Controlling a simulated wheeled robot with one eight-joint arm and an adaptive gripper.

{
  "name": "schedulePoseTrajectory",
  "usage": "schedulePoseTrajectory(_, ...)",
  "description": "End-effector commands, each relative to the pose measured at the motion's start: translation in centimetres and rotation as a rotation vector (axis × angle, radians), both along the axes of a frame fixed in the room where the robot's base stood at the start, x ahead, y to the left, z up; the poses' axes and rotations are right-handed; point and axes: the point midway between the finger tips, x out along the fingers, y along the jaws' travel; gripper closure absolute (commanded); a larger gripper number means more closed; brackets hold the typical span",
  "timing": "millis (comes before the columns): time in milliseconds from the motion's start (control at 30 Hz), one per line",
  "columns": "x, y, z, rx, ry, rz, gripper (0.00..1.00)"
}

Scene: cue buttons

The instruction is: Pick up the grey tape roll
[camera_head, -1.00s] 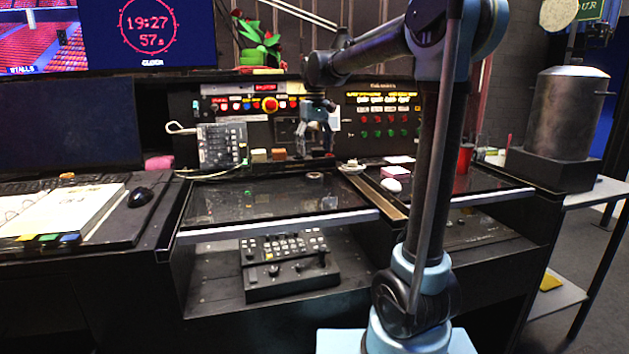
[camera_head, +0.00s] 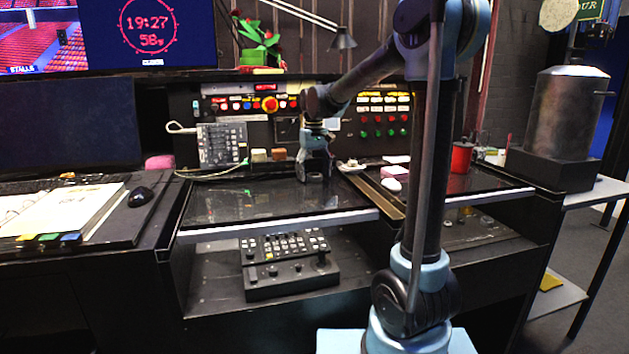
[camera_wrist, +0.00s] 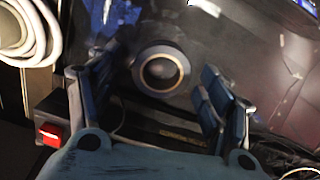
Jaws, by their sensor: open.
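The grey tape roll (camera_wrist: 160,50) lies flat on the dark glossy desk top in the wrist view. It is a ring with a tan inner edge and a dark hole. My gripper (camera_wrist: 158,74) is open, with one finger left and one right of the roll, apart from it in the picture. In the head view my gripper (camera_head: 314,177) points down low over the desk top (camera_head: 235,205), near its back edge. The roll is hidden there by the gripper.
Two small blocks (camera_head: 279,154) and a grey keypad box (camera_head: 217,146) with a cable stand left of the gripper. A red cup (camera_head: 461,158) and a pale rounded object (camera_head: 391,185) are to the right. The desk top left and in front of the gripper is clear.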

Motion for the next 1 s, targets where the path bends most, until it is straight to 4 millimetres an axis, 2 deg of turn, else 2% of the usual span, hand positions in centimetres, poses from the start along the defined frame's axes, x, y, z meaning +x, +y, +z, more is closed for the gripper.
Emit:
schedulePoseTrajectory(133, 0.0, 0.0, 0.0, 0.0, 0.0, 0.0, 0.28)
schedulePoseTrajectory(300, 0.0, 0.0, 0.0, 0.0, 0.0, -0.001, 0.66)
schedulePoseTrajectory(333, 0.0, 0.0, 0.0, 0.0, 0.0, -0.001, 0.7)
schedulePoseTrajectory(767, 0.1, -0.1, 0.6, 0.0, 0.0, -0.002, 0.71)
schedulePoseTrajectory(1000, 0.1, -0.1, 4.0, 0.0, 0.0, -0.002, 0.71)
